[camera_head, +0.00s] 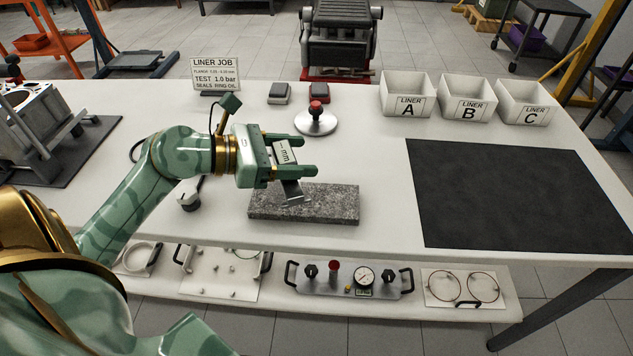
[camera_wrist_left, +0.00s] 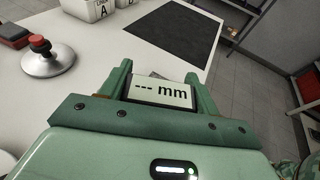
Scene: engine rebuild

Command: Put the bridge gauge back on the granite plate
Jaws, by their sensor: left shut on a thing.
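The bridge gauge (camera_head: 288,153) is between the fingers of my left gripper (camera_head: 304,169), which is shut on it. Its display also shows in the left wrist view (camera_wrist_left: 161,92) and reads "--- mm". A grey metal foot of the gauge points down toward the granite plate (camera_head: 333,206). The speckled granite plate lies flat on the white bench below the gripper. I cannot tell whether the gauge foot touches the plate or hangs just above it. The left gripper (camera_wrist_left: 160,85) hides part of the gauge. My right gripper is not in view.
A round metal base with a red knob (camera_head: 316,120) stands behind the plate. A black mat (camera_head: 510,200) covers the right of the bench. White bins A, B and C (camera_head: 408,95) and a "LINER JOB" sign (camera_head: 215,74) stand at the back. A lower shelf (camera_head: 400,308) holds gauges and rings.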

